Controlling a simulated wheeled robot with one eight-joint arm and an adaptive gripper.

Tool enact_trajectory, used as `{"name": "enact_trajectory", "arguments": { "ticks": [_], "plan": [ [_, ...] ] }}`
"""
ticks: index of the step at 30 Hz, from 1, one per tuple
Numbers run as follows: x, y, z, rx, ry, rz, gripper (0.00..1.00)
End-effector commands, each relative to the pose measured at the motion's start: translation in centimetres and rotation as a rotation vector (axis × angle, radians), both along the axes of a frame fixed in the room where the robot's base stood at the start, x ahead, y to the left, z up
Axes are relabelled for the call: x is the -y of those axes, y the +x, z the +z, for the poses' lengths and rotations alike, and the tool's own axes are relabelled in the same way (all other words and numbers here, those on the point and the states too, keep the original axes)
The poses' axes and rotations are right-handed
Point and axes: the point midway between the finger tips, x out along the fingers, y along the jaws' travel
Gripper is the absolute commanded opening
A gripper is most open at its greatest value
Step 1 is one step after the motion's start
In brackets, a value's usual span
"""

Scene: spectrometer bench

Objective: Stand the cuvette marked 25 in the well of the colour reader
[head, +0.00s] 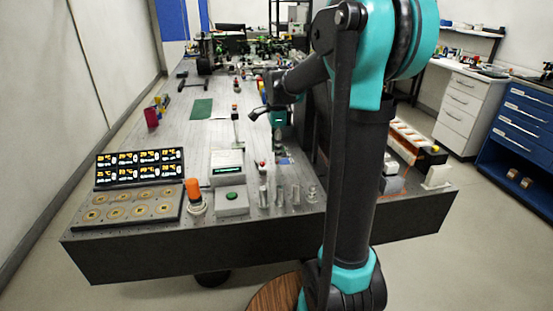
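A white reader-like instrument (228,163) with a small display stands on the bench, behind a grey box (231,203) with a green button. I cannot tell for certain which is the colour reader, and no well can be made out. Several small clear or grey upright vessels (279,195) stand to the right of the box, near the bench's front edge. Their markings are too small to read, so I cannot pick out the cuvette marked 25. My gripper (256,113) appears small above the bench, behind these vessels in the picture. Its fingers are too small to tell open from shut.
A block with several round gold wells (128,209) and a lit display panel (139,168) sits front left. An orange-topped object (194,196) stands beside it. A green mat (202,109) lies farther back on the bench (185,140), with bare surface around it.

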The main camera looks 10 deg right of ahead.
Motion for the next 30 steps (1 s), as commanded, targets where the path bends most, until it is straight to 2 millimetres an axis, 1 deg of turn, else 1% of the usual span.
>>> {"name": "enact_trajectory", "arguments": {
  "ticks": [1,6,9,18,23,26,29,30],
  "plan": [
    [0.0,0.0,0.0,0.0,0.0,0.0,0.33],
    [0.0,0.0,0.0,0.0,0.0,0.0,0.12],
    [0.0,0.0,0.0,0.0,0.0,0.0,0.01],
    [0.0,0.0,0.1,0.0,0.0,0.0,0.01],
    [0.0,0.0,0.7,0.0,0.0,0.0,0.01],
    [0.0,0.0,1.8,0.0,0.0,0.0,0.01],
    [0.0,0.0,3.5,0.0,0.0,0.0,0.01],
    [0.0,0.0,4.5,0.0,0.0,0.0,0.01]
  ]
}}
